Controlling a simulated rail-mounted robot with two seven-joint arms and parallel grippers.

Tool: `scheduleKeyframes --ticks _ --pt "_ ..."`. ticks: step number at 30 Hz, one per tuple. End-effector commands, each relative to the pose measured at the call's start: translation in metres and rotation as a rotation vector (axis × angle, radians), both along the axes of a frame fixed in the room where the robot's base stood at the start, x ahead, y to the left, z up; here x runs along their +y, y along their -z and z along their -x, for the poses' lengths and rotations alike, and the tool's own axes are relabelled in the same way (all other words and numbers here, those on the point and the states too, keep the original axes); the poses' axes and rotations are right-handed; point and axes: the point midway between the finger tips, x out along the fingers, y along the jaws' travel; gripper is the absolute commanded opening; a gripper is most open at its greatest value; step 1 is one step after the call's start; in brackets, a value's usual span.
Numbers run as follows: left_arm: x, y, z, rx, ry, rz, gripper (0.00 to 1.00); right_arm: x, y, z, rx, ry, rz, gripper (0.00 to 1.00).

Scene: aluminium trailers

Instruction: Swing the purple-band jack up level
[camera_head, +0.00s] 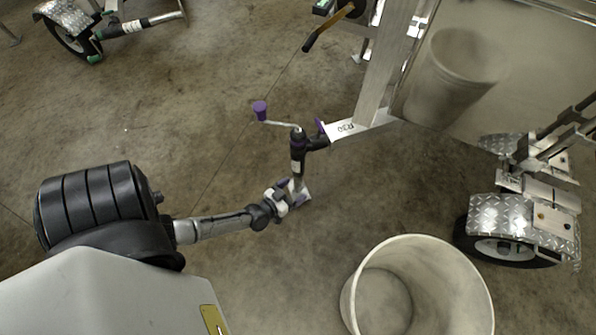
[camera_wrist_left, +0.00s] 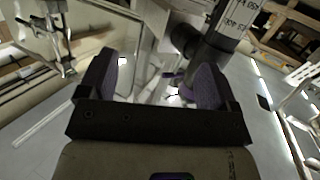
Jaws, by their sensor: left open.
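The purple-band jack (camera_head: 297,158) hangs upright, foot down, at the end of the trailer tongue marked R30 (camera_head: 352,127). Its crank arm points left and ends in a purple knob (camera_head: 260,109). My left gripper (camera_head: 284,196) is low at the jack's lower tube, just left of its foot plate (camera_head: 301,194). In the left wrist view the fingers of my left gripper (camera_wrist_left: 156,72) are apart, and the jack's grey tube (camera_wrist_left: 229,22) shows at the upper right, beyond the right finger. I cannot tell whether they touch. My right gripper is not in view.
A large pale bin (camera_head: 417,242) stands open at the lower right. A trailer wheel with a checker-plate fender (camera_head: 500,222) is at the right. Another trailer wheel (camera_head: 70,30) is at the upper left. Bare concrete floor lies left of the jack.

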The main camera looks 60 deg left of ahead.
Motion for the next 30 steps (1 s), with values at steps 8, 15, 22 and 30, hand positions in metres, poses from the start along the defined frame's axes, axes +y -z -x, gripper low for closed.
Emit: scheduleKeyframes --ticks 8,15,22,30 --pt "0.052 0.078 0.019 -0.099 -0.167 -0.087 0.84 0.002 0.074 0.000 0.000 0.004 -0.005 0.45" --pt "0.071 0.093 0.026 -0.134 -0.228 -0.125 0.84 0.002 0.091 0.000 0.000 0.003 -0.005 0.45" --pt "0.084 0.095 0.003 -0.142 -0.234 -0.131 0.84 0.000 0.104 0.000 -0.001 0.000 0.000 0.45" --pt "0.106 0.096 -0.043 -0.142 -0.234 -0.130 0.84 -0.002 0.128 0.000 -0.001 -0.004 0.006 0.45"
